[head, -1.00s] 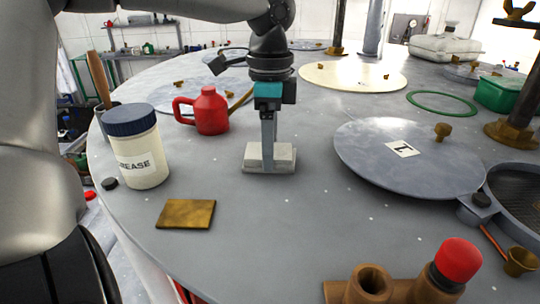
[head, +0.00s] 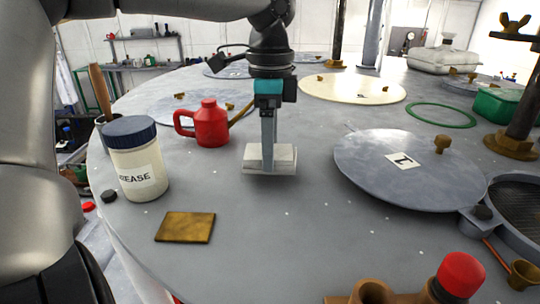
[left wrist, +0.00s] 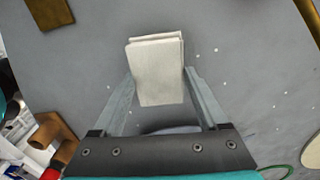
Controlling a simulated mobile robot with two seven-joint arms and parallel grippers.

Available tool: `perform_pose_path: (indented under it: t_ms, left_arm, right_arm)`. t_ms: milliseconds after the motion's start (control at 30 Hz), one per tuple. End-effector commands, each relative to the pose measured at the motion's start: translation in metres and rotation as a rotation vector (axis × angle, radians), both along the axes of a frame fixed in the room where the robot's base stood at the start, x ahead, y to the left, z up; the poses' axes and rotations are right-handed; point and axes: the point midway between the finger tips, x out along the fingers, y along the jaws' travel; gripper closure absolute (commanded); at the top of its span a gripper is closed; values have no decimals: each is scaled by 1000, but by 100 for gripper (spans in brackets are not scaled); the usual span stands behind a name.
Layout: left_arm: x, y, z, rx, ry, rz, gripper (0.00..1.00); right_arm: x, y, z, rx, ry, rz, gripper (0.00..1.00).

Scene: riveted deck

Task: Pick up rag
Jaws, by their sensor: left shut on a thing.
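The rag (head: 285,158) is a folded off-white cloth in the middle of the head view. My left gripper (head: 268,146) points straight down and is shut on it. The rag seems to be held just above the grey deck, though the gap is hard to see. In the left wrist view the rag (left wrist: 157,75) sits between the two fingers, its folded layers showing at one end. My right gripper is in neither view.
A grease jar (head: 138,175), red oil can (head: 211,125) and brass-coloured plate (head: 185,227) stand or lie to the left. A round lid marked 1 (head: 380,180) lies to the right. A red-capped pipe fitting (head: 458,275) is at the front right. The deck just before the rag is clear.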

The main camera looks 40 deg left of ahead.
Motion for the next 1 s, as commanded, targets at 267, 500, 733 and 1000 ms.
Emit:
perform_pose_path:
  t_ms: [267, 500, 733, 1000]
  left_arm:
    - [1, 0, 73, 1, -8, 3, 78]
    - [1, 0, 133, 1, -3, 3, 78]
    - [0, 0, 164, 0, -1, 2, 78]
    - [0, 0, 176, -1, 0, 1, 78]
  right_arm:
    - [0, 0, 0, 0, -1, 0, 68]
    - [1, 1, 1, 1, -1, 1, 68]
    - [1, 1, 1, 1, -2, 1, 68]
    - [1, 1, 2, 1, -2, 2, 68]
